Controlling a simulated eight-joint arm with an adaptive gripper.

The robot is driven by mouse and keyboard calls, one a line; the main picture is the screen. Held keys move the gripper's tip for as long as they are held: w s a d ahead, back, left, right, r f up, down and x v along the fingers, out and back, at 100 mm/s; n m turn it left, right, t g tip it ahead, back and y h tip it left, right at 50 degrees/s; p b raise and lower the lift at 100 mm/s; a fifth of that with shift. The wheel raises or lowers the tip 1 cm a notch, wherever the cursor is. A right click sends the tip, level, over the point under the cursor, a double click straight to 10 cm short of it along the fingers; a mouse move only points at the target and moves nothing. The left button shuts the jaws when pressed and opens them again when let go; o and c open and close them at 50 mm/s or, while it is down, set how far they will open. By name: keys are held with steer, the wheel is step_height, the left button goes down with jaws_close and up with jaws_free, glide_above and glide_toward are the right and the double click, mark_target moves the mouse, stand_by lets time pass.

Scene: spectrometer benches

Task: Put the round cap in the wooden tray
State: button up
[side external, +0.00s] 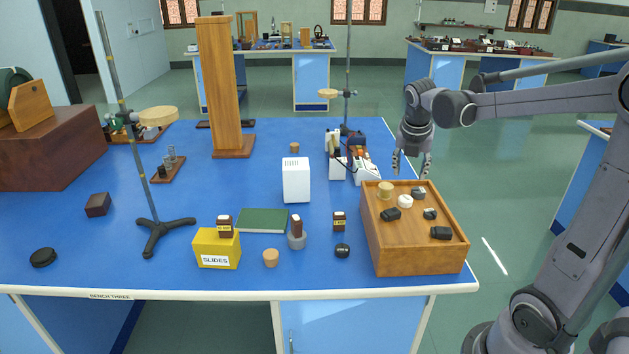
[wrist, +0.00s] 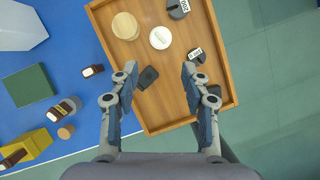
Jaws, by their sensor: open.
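The wooden tray (side external: 418,264) stands at the bench's right end. Inside it are a white round cap-like piece (side external: 405,201), a tan cylinder (side external: 385,189) and several dark blocks. The white piece (wrist: 160,37) also shows in the wrist view, beside the tan cylinder. A small black round piece (side external: 342,250) lies on the bench left of the tray. A flatter black round piece (side external: 43,257) lies at the far left. I cannot tell which one is the round cap.
A white block (side external: 296,180), a yellow slides box (side external: 217,249), a green book (side external: 262,220) and a cork (side external: 271,258) stand left of the tray. A tall wooden post (side external: 218,90) and a ring stand (side external: 150,190) rise farther left. The bench's right edge is close to the tray.

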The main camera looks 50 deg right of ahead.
steer(key=s+a+f+m+t+y, duration=0.1)
steer(key=s+a+m+t+y, duration=0.1)
steer(key=a+m, duration=0.9)
steer(key=s+a+f+m+t+y, duration=0.1)
steer(key=s+a+m+t+y, duration=0.1)
steer(key=a+m, duration=0.9)
steer(key=shift+s+a+t, duration=0.7)
steer(key=shift+s+a, duration=0.2)
steer(key=shift+a, duration=0.35)
